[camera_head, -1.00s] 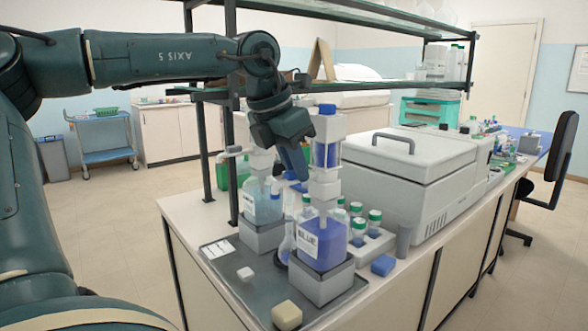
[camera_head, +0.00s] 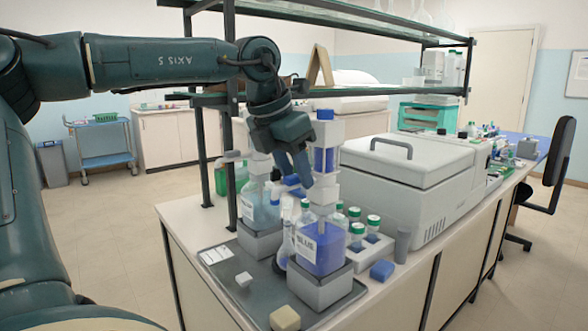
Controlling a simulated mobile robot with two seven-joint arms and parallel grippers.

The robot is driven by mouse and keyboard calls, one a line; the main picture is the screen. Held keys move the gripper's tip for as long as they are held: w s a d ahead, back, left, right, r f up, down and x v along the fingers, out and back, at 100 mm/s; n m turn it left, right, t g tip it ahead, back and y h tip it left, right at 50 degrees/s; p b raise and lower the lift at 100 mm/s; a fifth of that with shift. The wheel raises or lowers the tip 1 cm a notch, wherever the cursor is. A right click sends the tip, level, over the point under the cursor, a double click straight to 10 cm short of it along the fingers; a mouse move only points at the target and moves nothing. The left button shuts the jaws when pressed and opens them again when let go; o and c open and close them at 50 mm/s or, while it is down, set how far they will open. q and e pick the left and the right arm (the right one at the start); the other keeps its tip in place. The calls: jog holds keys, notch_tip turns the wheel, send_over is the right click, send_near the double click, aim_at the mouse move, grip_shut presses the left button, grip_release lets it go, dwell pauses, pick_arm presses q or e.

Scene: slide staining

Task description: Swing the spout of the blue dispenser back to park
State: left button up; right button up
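The blue dispenser stands on a grey block, with its bottle (camera_head: 322,252) labelled BLUE and a tall column with a blue section (camera_head: 325,158) and blue cap. My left gripper (camera_head: 300,172) points down just left of the column, close to it. I cannot tell whether it touches the column, or whether its fingers are apart. A small blue piece (camera_head: 291,181) shows beside and behind the fingertips; whether it is the spout is unclear, as the gripper hides part of that area. My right gripper is not in view.
A second dispenser with a pale blue bottle (camera_head: 260,210) stands behind left. A grey tray (camera_head: 232,268) holds a cream block (camera_head: 285,318). Green-capped bottles (camera_head: 373,224) stand in a rack to the right, before a large white machine (camera_head: 405,180). A shelf post (camera_head: 231,150) stands near my arm.

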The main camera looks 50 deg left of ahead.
pick_arm(q)
jog(key=shift+r, duration=0.1)
jog(key=p+v, duration=0.1)
jog(key=v, duration=1.2)
